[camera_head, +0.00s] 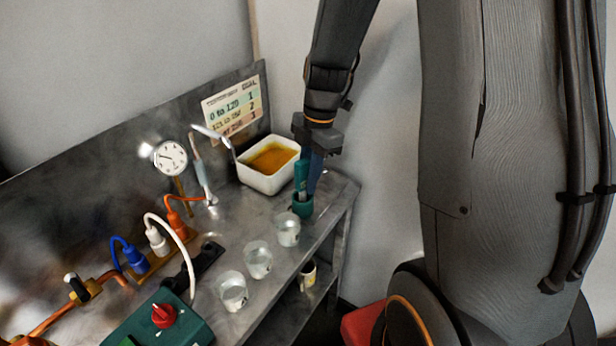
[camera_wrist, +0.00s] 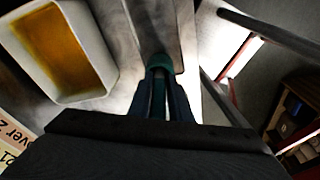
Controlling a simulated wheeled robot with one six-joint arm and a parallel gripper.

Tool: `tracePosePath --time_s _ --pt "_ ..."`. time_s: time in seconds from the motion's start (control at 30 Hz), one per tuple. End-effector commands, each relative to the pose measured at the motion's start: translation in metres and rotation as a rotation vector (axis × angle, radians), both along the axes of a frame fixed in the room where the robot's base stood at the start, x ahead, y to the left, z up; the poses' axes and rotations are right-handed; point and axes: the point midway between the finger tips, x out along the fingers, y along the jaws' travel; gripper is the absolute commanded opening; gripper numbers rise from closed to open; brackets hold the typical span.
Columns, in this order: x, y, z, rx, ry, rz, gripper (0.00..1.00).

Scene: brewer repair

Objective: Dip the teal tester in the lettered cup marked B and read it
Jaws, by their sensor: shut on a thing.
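My gripper (camera_head: 312,172) is shut on the teal tester (camera_head: 301,178) at the right end of the metal bench. The tester is upright, with its lower end at a small dark-teal holder (camera_head: 302,208). I cannot tell whether it is seated in the holder or just above it. In the wrist view the blue fingers (camera_wrist: 160,92) close around the tester, over the teal holder (camera_wrist: 159,64). Three clear cups stand in a row along the bench front: a far one (camera_head: 289,231), a middle one (camera_head: 258,260) and a near one (camera_head: 232,292). Their letters are not readable. The tester's display is not visible.
A white tub of amber stuff (camera_head: 250,179) stands behind the holder, near a chart (camera_head: 234,108). A spout, gauge (camera_head: 170,158), cables and a green box with a red knob (camera_head: 163,316) fill the left. A mug (camera_head: 308,275) sits on the lower shelf.

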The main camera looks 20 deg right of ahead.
Motion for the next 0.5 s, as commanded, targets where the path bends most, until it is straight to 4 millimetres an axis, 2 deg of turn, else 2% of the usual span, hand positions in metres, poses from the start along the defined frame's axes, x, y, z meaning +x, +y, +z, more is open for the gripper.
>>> tracePosePath --time_s 0.27,0.3,0.4,0.43,0.5 --pt "0.0000 0.0000 -0.0008 0.000 0.000 0.000 0.00" --pt "0.0000 0.0000 -0.0008 0.000 0.000 0.000 0.19" --pt "0.0000 0.0000 -0.0008 0.000 0.000 0.000 0.36" --pt "0.0000 0.0000 -0.0008 0.000 0.000 0.000 0.40" --pt "0.0000 0.0000 -0.0008 0.000 0.000 0.000 0.40"
